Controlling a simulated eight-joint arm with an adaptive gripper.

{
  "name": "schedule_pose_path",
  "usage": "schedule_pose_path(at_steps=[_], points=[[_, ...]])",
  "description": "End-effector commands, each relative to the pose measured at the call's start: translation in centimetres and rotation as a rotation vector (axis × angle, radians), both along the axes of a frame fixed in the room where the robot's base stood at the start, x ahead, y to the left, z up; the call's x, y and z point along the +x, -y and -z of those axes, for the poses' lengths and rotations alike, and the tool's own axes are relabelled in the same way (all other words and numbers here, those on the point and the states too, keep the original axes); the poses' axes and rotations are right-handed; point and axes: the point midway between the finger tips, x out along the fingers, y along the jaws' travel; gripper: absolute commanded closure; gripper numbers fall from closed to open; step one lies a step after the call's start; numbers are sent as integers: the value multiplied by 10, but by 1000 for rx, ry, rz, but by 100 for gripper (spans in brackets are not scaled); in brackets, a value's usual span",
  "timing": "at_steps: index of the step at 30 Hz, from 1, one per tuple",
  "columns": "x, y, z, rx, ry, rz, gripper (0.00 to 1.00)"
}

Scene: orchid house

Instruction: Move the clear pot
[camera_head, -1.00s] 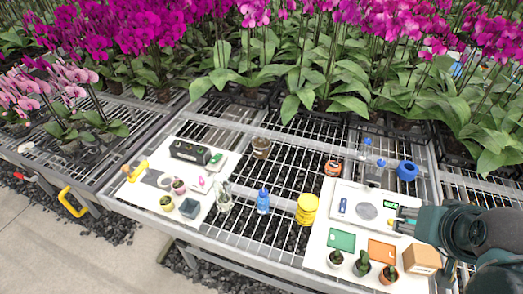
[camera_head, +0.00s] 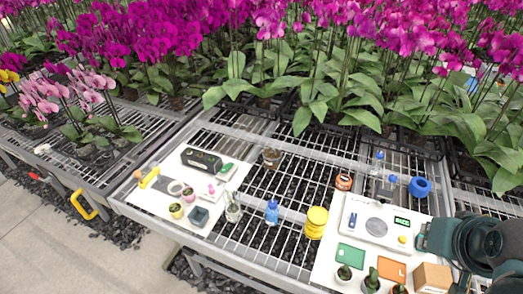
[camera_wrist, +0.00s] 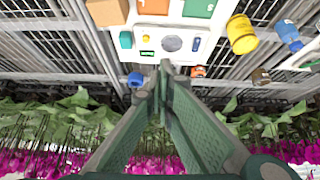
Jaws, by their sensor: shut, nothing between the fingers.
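A small clear pot (camera_head: 271,157) with brown filling stands on the wire bench behind the blue bottle, between the two white boards. It seems to be the small brown pot (camera_wrist: 261,76) at the right of the wrist view, which is turned upside down. My gripper (camera_wrist: 166,68) is shut and empty in the wrist view, its tips overlapping the edge of the white scale. It is well apart from the pot. In the head view my arm is at the right edge, and its fingertips cannot be made out.
A yellow jar (camera_head: 316,222), a blue bottle (camera_head: 272,212) and a clear vessel (camera_head: 233,209) stand along the bench front. An orange-banded jar (camera_head: 343,182) and blue ring-shaped item (camera_head: 420,187) stand behind the scale (camera_head: 372,224). Bare mesh surrounds the pot. Orchids crowd behind.

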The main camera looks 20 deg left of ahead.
Motion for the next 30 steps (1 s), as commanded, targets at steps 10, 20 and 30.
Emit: schedule_pose_path(at_steps=[10,20,30], points=[[44,-25,-36,-38,-44,-107,100],[95,-58,-67,-81,-94,-228,100],[148,-98,-88,-126,-142,-357,100]])
